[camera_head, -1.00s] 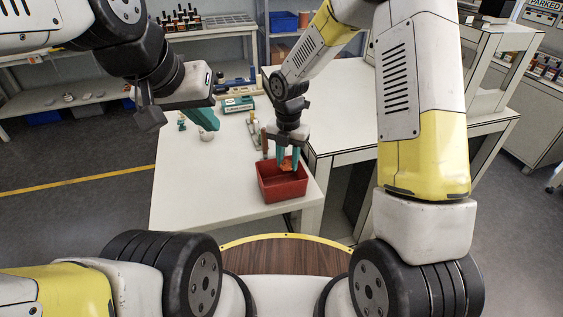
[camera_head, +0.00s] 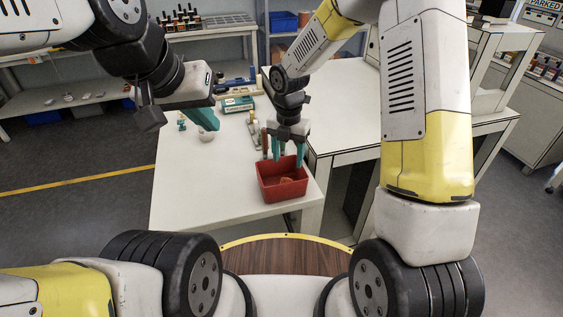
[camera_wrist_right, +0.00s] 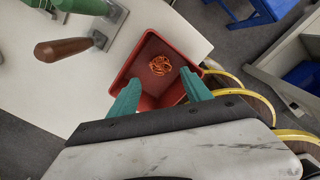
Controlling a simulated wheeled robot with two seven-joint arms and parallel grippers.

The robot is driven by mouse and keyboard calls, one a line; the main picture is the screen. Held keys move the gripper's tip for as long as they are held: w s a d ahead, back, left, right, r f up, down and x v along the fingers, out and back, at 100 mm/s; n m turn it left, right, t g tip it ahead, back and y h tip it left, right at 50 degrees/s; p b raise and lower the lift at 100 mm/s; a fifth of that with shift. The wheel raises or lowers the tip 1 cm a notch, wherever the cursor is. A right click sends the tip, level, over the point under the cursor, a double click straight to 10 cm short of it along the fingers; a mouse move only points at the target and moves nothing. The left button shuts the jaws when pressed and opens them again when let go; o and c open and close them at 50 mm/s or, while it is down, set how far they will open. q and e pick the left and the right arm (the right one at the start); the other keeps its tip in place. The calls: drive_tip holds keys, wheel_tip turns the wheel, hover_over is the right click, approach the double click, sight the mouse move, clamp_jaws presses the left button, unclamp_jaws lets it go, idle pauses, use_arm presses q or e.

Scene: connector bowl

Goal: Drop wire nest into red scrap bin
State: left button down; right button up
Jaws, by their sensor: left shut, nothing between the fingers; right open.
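The red scrap bin (camera_head: 270,192) stands near the front right corner of the white table. The orange wire nest (camera_wrist_right: 160,65) lies inside the bin on its floor, seen in the right wrist view; in the head view a bit of it (camera_head: 286,180) shows inside. My right gripper (camera_head: 287,157) is open and empty above the bin, its teal fingers (camera_wrist_right: 160,97) spread apart and clear of the nest. My left gripper (camera_head: 206,122) is shut and empty over the left part of the table.
A brown-handled tool (camera_wrist_right: 62,49) and a green-handled one (camera_wrist_right: 80,6) stand on the table beside the bin. A teal box (camera_head: 238,104) sits at the table's back. The table's front left (camera_head: 190,195) is clear. A taller white bench (camera_head: 345,125) adjoins on the right.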

wheel_tip(320, 180, up, 6)
drive_tip(key=shift+f, duration=0.1)
idle(0.4)
drive_tip(key=s+d+r+m+t, duration=0.2)
drive_tip(key=s+d+r+m, duration=0.25)
drive_tip(key=r+m, duration=0.3)
drive_tip(key=s+d+r+m+t, duration=0.1)
drive_tip(key=s+d+r+m, duration=0.4)
drive_tip(key=m, duration=0.3)
drive_tip(key=s+d+r+m+t+y, duration=0.1)
drive_tip(key=s+d+r+m, duration=0.1)
drive_tip(key=s+m, duration=0.3)
drive_tip(key=s+d+r+m+t+y, duration=0.1)
drive_tip(key=s+r+m, duration=0.3)
drive_tip(key=m, duration=0.6)
drive_tip(key=shift+s+d+r+t, duration=0.15)
drive_tip(key=shift+s+d+t, duration=0.45)
drive_tip(key=shift+s+d, duration=0.2)
drive_tip(key=shift+m, duration=0.25)
